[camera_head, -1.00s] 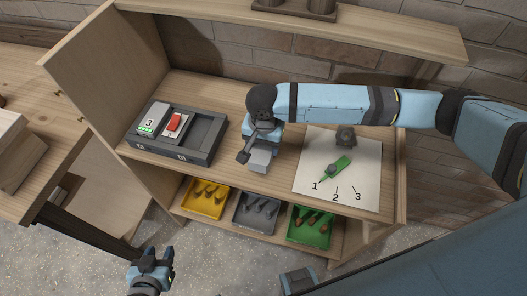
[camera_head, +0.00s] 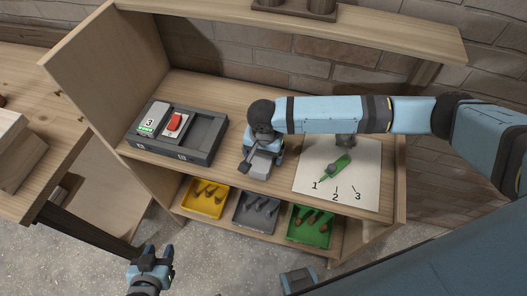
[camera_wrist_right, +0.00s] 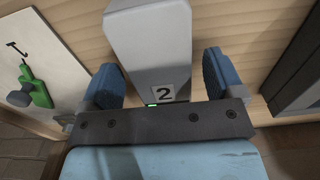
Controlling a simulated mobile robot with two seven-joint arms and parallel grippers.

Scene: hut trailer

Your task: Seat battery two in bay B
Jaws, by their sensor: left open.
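Battery two (camera_wrist_right: 150,45), a grey block with a "2" label and a small green light, stands between the fingers of my right gripper (camera_wrist_right: 165,85) in the right wrist view. The fingers are apart, with gaps visible beside the battery. In the head view, battery two (camera_head: 261,164) is on the bench right of the charger, partly hidden by my right gripper (camera_head: 254,152). The dark charger (camera_head: 207,135) holds battery three (camera_head: 150,121) on its left; its right bay looks empty. My left gripper (camera_head: 153,258) is open and empty, low in front of the shelf.
A red switch (camera_head: 173,123) sits on the charger. Yellow (camera_head: 204,198), grey (camera_head: 256,212) and green (camera_head: 309,227) trays lie on the lower shelf. A wooden side panel stands left of the charger.

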